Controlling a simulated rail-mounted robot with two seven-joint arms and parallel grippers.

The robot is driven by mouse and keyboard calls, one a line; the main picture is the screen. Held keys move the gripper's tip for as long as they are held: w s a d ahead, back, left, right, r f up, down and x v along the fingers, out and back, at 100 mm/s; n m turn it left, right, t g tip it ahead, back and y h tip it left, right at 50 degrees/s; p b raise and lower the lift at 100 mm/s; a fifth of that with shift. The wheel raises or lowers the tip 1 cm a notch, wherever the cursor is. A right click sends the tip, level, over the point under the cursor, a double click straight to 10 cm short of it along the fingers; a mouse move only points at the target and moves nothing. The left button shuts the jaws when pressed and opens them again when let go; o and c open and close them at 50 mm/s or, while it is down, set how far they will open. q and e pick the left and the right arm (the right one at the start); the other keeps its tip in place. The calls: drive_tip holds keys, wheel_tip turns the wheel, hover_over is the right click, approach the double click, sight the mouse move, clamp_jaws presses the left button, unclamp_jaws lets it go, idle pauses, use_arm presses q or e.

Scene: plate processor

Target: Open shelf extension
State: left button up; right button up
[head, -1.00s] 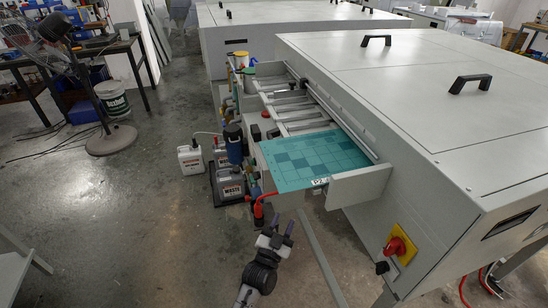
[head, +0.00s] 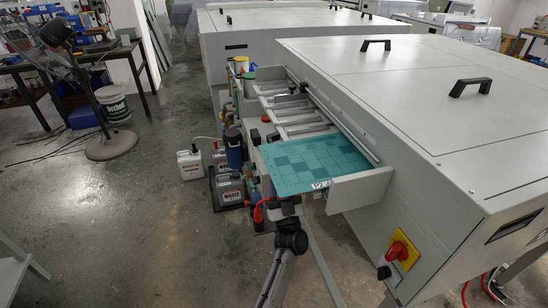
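The processor's shelf (head: 362,188) sticks out from the left side of the big grey machine (head: 440,130). A teal checkered plate (head: 310,163) with a small white label lies on it. I cannot make out a separate shelf extension or its hinge. My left gripper (head: 286,207) is right at the near left corner of the shelf, just below the plate's edge. Its fingers are too small and dark to tell whether they are open or touch the shelf. My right gripper is not in view.
A waste canister (head: 229,191), a white canister (head: 190,165) and a blue filter (head: 234,148) stand left of the shelf. A red hose (head: 259,212) runs close to my gripper. A red switch (head: 397,251) is on the machine's front.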

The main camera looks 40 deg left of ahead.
use_arm(q)
drive_tip(key=b+x, duration=0.1)
drive_tip(key=x, duration=0.7)
drive_tip(key=shift+w+a+r+b, duration=0.15)
drive_tip(key=shift+a+r+b, duration=0.1)
drive_tip(key=shift+b, duration=0.15)
clamp_jaws()
drive_tip(key=shift+d, duration=0.1)
